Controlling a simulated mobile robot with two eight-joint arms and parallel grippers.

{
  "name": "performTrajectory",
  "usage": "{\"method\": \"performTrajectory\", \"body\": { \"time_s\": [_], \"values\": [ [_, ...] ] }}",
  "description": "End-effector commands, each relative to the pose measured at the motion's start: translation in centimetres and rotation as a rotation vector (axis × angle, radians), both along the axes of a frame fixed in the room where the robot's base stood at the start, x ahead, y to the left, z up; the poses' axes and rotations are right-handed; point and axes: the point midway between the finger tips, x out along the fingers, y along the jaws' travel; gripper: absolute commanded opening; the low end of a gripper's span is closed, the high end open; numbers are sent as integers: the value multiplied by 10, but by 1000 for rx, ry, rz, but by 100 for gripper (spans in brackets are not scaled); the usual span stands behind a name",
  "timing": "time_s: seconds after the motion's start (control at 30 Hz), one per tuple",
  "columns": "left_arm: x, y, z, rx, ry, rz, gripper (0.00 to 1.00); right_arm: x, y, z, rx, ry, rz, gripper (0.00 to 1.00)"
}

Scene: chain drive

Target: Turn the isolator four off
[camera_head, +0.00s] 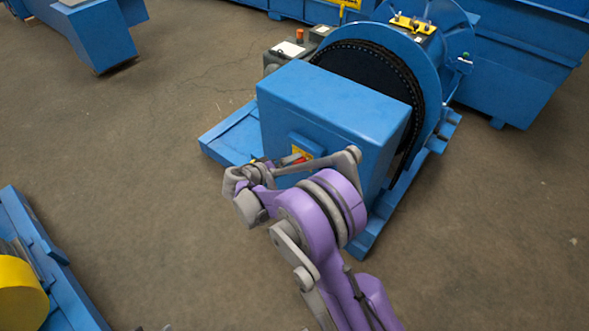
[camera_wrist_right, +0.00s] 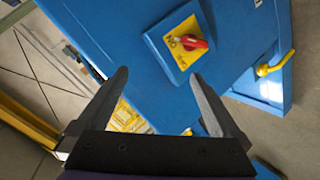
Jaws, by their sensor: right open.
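A rotary isolator switch with a red knob (camera_wrist_right: 193,43) on a yellow plate (camera_wrist_right: 172,50) sits on the face of a blue box. In the right wrist view it lies just beyond my right gripper (camera_wrist_right: 158,76), nearer the right fingertip. The gripper is open and empty, its two dark fingers apart and not visibly touching the knob. In the head view the yellow and red of the switch (camera_head: 301,153) show on the front of the blue box (camera_head: 335,110), partly covered by my right arm. I cannot read its number or setting. My left gripper is not in view.
A large blue wheel (camera_head: 428,60) with a dark chain stands behind the box on a blue base (camera_head: 228,133). A yellow handle (camera_wrist_right: 275,66) shows right of the switch. Blue equipment with a yellow drum (camera_head: 20,292) is at lower left. Floor between is clear.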

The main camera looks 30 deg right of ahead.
Motion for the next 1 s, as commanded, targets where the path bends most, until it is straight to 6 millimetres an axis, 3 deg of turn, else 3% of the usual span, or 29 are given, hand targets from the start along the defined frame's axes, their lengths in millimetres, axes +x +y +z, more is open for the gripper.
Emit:
{"method": "performTrajectory", "body": {
  "time_s": [0.03, 0.2, 0.4, 0.67, 1.0],
  "values": [
    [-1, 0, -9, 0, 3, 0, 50, 13, 1, -26, -50, -28, -11, 100],
    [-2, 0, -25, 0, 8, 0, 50, 37, 4, -85, -214, -148, -38, 100],
    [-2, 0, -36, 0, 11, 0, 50, 43, 12, -132, -343, -262, -47, 100],
    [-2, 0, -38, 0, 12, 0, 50, 44, 8, -148, -392, -308, -47, 100],
    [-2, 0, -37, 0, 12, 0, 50, 67, -49, -147, -391, -308, -48, 100]
  ]
}}
